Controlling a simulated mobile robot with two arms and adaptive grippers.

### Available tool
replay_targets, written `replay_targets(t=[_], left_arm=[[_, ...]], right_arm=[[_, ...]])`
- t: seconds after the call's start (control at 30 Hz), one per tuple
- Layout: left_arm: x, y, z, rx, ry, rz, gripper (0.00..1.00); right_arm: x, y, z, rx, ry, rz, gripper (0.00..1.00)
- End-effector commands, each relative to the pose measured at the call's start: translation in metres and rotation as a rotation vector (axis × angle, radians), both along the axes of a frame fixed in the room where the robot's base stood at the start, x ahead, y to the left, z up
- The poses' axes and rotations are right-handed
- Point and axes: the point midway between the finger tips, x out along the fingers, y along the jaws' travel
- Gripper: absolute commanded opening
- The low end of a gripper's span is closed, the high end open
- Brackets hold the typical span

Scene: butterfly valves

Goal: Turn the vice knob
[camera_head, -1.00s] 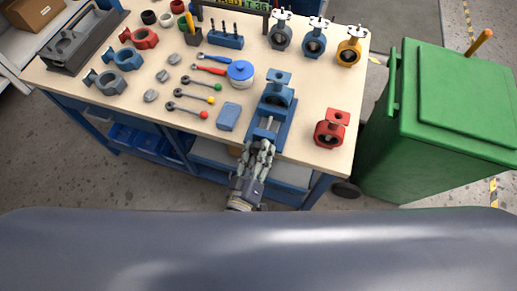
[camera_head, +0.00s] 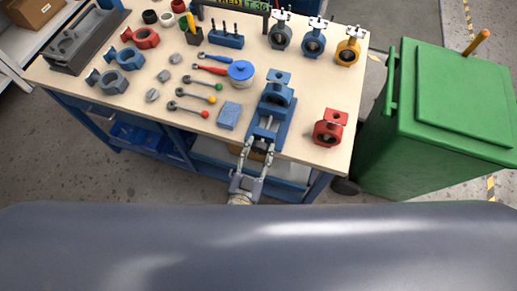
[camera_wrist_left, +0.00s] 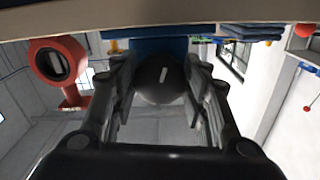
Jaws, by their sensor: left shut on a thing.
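The blue vice (camera_head: 263,131) is at the front edge of the workbench, with a blue valve body (camera_head: 277,92) at its jaws. My left gripper (camera_head: 258,150) reaches up to the vice's front end from below the bench edge. In the left wrist view, the dark round vice knob (camera_wrist_left: 160,88) with a pale slot mark sits between the two fingers of my left gripper (camera_wrist_left: 160,95), which is shut on it. The knob is hardly visible in the head view. My right gripper is not in view.
A red valve body (camera_head: 328,128) stands right of the vice; it also shows in the left wrist view (camera_wrist_left: 60,65). A blue block (camera_head: 229,115) and several ball-ended levers lie to the left. A green bin (camera_head: 440,120) stands beside the bench's right side.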

Motion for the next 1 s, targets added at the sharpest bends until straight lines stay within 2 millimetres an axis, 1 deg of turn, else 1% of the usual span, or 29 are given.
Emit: replay_targets(t=[0.03,0.3,0.77,0.8,0.83,0.87,1.0], left_arm=[[0.0028,-0.0004,0.0047,0.016,-0.016,0.003,0.18],[0.0029,-0.0004,0.0046,0.079,-0.038,0.003,0.18],[0.0031,-0.0006,0.0049,0.087,-0.041,0.001,0.18],[0.0031,-0.0006,0.0049,0.087,-0.041,0.002,0.51],[0.0031,-0.0005,0.0048,0.087,-0.040,0.002,0.58],[0.0029,-0.0005,0.0045,0.087,-0.040,0.002,0.62],[0.0018,-0.0004,0.0027,0.087,-0.035,0.001,0.62]], right_arm=[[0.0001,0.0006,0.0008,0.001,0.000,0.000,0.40],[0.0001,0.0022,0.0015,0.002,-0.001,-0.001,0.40],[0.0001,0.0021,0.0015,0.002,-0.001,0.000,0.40],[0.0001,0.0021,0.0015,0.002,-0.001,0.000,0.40],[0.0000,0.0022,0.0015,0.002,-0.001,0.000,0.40],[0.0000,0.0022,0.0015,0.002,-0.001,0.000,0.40],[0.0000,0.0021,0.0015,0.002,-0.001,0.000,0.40]])
